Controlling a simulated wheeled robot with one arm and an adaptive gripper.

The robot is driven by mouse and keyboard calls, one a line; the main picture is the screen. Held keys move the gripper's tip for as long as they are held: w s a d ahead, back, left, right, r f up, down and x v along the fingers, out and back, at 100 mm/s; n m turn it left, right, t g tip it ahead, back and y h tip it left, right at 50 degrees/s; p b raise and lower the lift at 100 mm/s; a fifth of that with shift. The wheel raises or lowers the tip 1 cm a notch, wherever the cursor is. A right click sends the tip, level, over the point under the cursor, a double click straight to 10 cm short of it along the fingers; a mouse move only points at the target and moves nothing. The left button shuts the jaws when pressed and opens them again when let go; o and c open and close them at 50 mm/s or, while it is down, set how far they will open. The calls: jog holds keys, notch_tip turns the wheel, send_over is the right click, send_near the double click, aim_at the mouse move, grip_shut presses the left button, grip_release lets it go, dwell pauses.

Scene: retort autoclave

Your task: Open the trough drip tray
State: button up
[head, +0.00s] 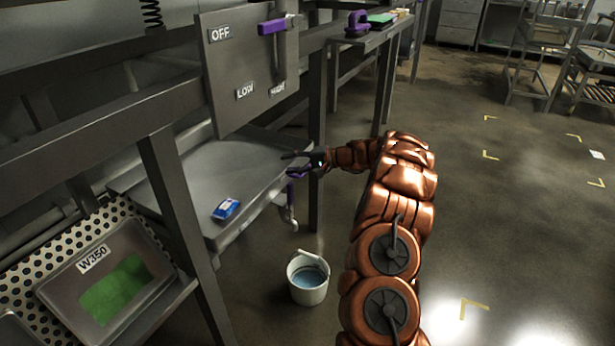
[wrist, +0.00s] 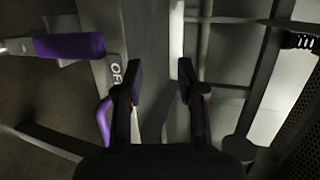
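The metal trough tray (head: 180,180) lies under the switch panel in the head view, with a small blue packet (head: 226,209) on it. My gripper (head: 288,162) is at the tray's right end, near a purple handle (head: 297,173). In the wrist view my gripper (wrist: 162,80) is open, its two black fingers apart with nothing seen between them. A purple loop (wrist: 104,122) lies just left of the left finger, and a purple-gripped lever (wrist: 70,46) is farther left. Whether either finger touches the tray is unclear.
A panel marked OFF and LOW (head: 240,70) with a purple lever (head: 275,26) hangs above the tray. A white bucket (head: 308,280) of bluish liquid stands on the floor below. A W350 bin (head: 65,280) is at lower left.

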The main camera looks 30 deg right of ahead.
jog(key=d+f+m+t+h+b, duration=0.25)
jog(key=d+f, duration=0.55)
jog(key=d, duration=0.5)
jog(key=shift+t, duration=0.25)
jog(key=shift+b+x, duration=1)
jog(key=shift+x, duration=2.8)
jog(key=shift+d+r, duration=0.15)
jog(key=shift+c, duration=0.2)
grip_shut()
